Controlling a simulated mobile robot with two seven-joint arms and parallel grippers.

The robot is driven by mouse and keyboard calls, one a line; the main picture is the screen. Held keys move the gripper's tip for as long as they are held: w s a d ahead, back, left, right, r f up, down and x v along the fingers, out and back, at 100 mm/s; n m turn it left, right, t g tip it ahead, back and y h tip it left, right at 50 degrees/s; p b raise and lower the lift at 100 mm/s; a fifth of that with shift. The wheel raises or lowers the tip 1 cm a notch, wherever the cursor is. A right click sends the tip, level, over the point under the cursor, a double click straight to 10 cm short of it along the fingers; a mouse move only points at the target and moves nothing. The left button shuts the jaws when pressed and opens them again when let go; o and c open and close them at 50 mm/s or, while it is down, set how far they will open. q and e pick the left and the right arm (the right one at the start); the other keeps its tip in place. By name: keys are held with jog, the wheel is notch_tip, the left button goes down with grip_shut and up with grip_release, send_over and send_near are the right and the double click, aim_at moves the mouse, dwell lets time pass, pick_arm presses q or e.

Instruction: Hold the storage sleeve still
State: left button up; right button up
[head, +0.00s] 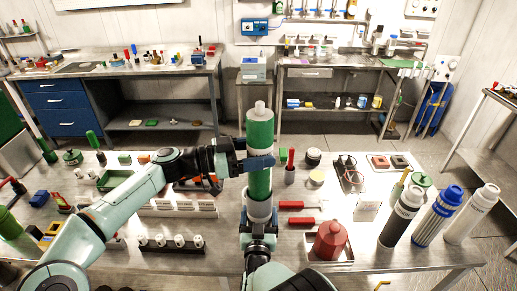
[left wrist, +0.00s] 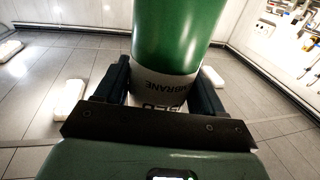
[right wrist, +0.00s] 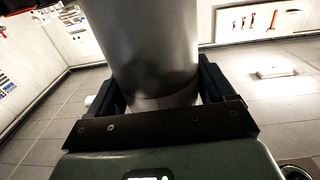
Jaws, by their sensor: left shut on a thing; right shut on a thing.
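A tall green cylinder (head: 260,133) with a pale cap stands upright over the table in the head view. In the left wrist view the green cylinder (left wrist: 178,30) has a white band with partly hidden lettering ending in "MBRANE". My left gripper (head: 259,163) is shut around it from the left. Directly below and in line is a plain grey cylinder, which looks like the storage sleeve (head: 259,210); it fills the middle of the right wrist view (right wrist: 150,45). My right gripper (head: 258,241) is shut on it from the front. The joint between the two is hard to make out.
A red container (head: 331,241) sits on a tray right of the sleeve. Black (head: 402,217), blue-and-white (head: 438,216) and white (head: 471,214) cylinders stand at the table's right. Red-handled tools lie just right of the sleeve.

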aim_at(258, 189)
pick_arm(q)
jog(key=shift+f, duration=6.1)
jog(key=o, duration=1)
jog(key=shift+a+f, duration=0.1)
jog(key=shift+f, duration=0.05)
jog(key=v, duration=1.2)
pick_arm(e)
jog(key=o, duration=1.2)
